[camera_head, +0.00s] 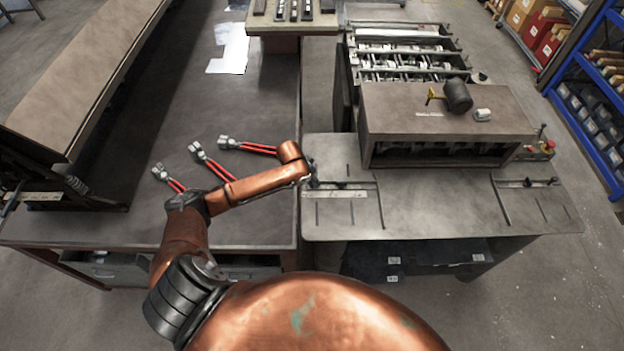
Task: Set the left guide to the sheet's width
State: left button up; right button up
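The left guide (345,186) is a thin dark bar with a pale scale strip, on the left part of the grey machine table. The right guide (527,183) is a similar dark bar on the right part. My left gripper (313,176) is at the table's left edge, at the left end of the left guide. It is small and dark here, and I cannot tell whether it touches the guide or how its fingers stand. My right gripper is out of view. Pale flat sheets (232,48) lie at the back of the workbench; I cannot tell whether one is the task's sheet.
The forming machine (405,120) stands behind the guides, with a black mallet (457,96) on its cover. Several red-handled tools (212,161) lie on the dark workbench (265,95) near my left arm. The table between the guides is clear. A blue shelf (590,95) stands far right.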

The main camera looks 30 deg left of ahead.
pick_arm(q)
grip_shut()
dwell(0.3)
